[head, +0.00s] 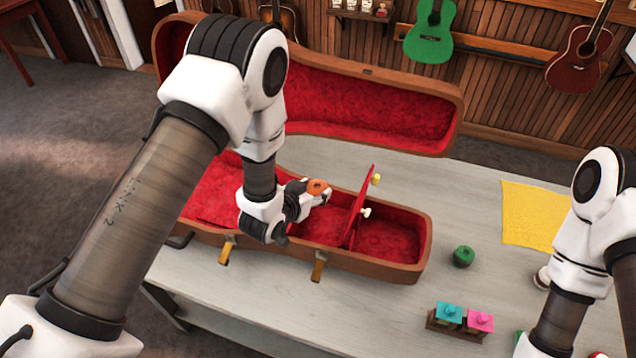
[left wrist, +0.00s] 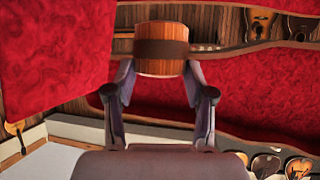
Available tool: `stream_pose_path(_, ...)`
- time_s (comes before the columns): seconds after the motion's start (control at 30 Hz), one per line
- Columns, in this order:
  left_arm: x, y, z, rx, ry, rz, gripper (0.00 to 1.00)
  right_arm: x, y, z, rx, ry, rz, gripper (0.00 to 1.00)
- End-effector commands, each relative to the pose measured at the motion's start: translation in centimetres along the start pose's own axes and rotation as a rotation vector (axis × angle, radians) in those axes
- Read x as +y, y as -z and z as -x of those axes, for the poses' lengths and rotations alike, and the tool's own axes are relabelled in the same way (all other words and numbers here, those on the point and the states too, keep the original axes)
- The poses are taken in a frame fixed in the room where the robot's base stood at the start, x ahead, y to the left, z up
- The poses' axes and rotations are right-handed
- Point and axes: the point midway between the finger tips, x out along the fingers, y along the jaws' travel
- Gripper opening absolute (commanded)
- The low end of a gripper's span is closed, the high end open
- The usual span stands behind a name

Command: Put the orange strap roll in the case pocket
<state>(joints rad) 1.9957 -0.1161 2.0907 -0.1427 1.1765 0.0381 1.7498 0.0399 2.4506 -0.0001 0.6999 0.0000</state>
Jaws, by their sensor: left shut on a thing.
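The orange strap roll (head: 318,187) is held in my left gripper (head: 314,194), over the open case. In the left wrist view the roll (left wrist: 161,65), with a dark band around it, sits between both fingertips. The brown case (head: 425,250) lies open on the table, lined in red. The case pocket (head: 388,240) is at its right end, and its red lid (head: 357,208) with a pale knob stands up on the pocket's left side. My left gripper is left of that lid. My right arm is at the right edge; its gripper is out of view.
A green roll (head: 463,256) stands on the table right of the case. A small wooden holder (head: 458,325) bears a teal and a pink item. A yellow cloth (head: 532,215) lies at the right. The raised case lid (head: 440,100) stands behind. Clear tabletop lies between these.

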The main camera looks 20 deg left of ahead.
Motion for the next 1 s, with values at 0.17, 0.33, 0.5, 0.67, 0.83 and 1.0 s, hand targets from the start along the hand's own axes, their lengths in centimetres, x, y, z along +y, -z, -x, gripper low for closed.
stream_pose_path(0.17,0.0,-1.7,-1.0,0.001,0.0,0.0,0.16,0.0,0.0,-1.4,0.0,0.0,0.0,0.4)
stream_pose_path(0.33,0.0,-3.2,-1.7,0.0,0.0,0.0,0.16,0.0,0.0,-2.5,0.001,0.0,0.0,0.4)
stream_pose_path(0.5,0.0,-4.6,-2.5,0.0,0.0,0.0,0.16,0.0,0.1,-3.6,0.001,0.0,0.0,0.4)
stream_pose_path(0.67,0.0,-6.0,-3.3,0.0,0.0,0.0,0.16,0.0,0.0,-4.9,0.001,0.0,0.0,0.4)
stream_pose_path(0.83,0.0,-7.4,-4.1,0.001,0.0,0.0,0.16,0.1,0.1,-6.3,0.001,0.0,0.0,0.4)
stream_pose_path(1.0,0.0,-8.8,-4.8,0.001,0.0,0.0,0.16,0.1,0.1,-7.6,0.001,0.0,0.0,0.4)
